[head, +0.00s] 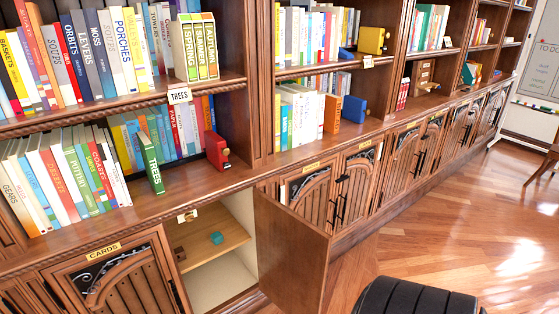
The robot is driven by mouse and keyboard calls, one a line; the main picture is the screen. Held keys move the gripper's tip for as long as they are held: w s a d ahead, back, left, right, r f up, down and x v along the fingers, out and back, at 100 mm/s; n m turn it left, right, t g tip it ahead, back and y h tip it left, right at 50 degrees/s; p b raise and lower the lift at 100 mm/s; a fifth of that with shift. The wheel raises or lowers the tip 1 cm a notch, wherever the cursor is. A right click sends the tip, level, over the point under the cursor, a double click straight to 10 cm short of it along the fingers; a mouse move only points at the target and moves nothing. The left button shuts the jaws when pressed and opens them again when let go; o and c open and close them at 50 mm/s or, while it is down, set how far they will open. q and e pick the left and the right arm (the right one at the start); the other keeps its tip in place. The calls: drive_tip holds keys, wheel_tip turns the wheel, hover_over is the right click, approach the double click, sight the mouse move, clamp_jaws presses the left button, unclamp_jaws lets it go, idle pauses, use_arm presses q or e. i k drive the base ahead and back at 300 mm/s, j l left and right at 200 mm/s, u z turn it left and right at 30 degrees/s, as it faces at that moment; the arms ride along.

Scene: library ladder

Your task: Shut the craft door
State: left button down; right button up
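One lower cabinet door (292,256) stands open in the head view, swung out into the room from its right edge. It is plain brown wood on the side facing me. Its open compartment (222,222) shows a pale interior, a wooden shelf and a small teal block (217,238) on that shelf. Neither of my grippers is in view.
The shut cards door (120,280) is left of the opening. More shut cabinet doors (410,160) run to the right. A black ribbed rounded object (415,297) is at the bottom edge, right of the open door. Wooden floor (460,225) is clear at the right.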

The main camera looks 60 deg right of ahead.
sight(292, 253)
drive_tip(key=l, duration=0.65)
drive_tip(key=l+u, duration=0.15)
drive_tip(key=l, duration=0.55)
drive_tip(key=k+l, duration=0.1)
drive_tip(key=l, duration=0.55)
drive_tip(key=l+u, duration=0.1)
drive_tip(key=l, duration=0.55)
drive_tip(key=k+l, duration=0.15)
drive_tip(key=l, duration=0.5)
drive_tip(key=l+u, duration=0.15)
drive_tip(key=l, duration=0.55)
drive_tip(key=k+j, duration=0.05)
